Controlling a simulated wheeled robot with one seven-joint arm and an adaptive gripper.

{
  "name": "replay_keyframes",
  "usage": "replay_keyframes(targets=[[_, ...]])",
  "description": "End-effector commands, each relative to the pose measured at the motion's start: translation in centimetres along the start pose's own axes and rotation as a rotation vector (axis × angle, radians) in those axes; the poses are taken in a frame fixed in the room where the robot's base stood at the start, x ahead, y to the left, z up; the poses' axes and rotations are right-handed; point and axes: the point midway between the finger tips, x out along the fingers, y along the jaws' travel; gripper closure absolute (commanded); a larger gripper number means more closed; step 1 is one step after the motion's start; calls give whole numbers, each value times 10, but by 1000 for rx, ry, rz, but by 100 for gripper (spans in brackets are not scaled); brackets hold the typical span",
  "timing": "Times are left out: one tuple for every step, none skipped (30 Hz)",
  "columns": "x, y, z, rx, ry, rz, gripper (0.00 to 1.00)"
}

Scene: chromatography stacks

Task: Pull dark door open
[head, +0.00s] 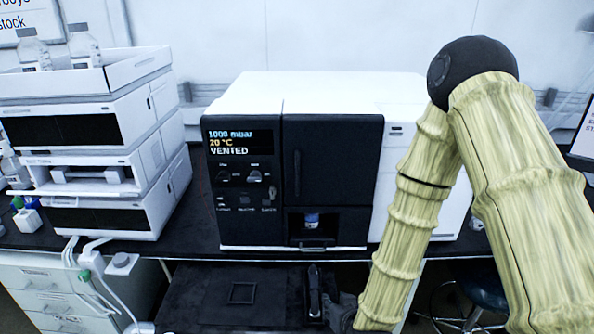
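The dark door (340,160) is on the front of a white and black instrument (255,92) in the middle of the head view. It looks shut, flush with the black front. A thin upright handle (297,173) runs along its left side. My arm comes down on the right, in front of the instrument's right side. My gripper (340,312) is at the bottom of the view, below and in front of the door and apart from it. It is dark against a dark background, and its fingers cannot be made out clearly.
A display and knobs (240,170) are left of the door. Below it is a recess with a small blue-capped vial (312,220). A stack of white modules (95,190) with bottles stands at left. A black surface (200,300) lies below the bench, and a stool (480,290) at lower right.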

Motion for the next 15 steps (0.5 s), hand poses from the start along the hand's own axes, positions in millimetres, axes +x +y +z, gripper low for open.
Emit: replay_keyframes(targets=[[-3,-11,-41,-11,85,-8,66],[-5,-17,-63,-20,135,-11,66],[-9,-25,-92,-28,199,-16,66],[-13,-30,-112,-35,244,-18,66],[-18,-36,-133,-41,290,-20,66],[-25,-43,-158,-48,348,-21,66],[-30,-48,-175,-52,389,-22,66],[-36,-53,-192,-58,427,-22,66],[-44,-59,-212,-63,475,-23,66],[-50,-64,-225,-66,508,-23,66],[-55,-67,-238,-69,537,-23,66],[-62,-71,-252,-73,572,-22,66],[-66,-74,-260,-75,593,-22,66],[-71,-77,-268,-77,612,-23,66],[-75,-79,-276,-78,633,-22,66]])
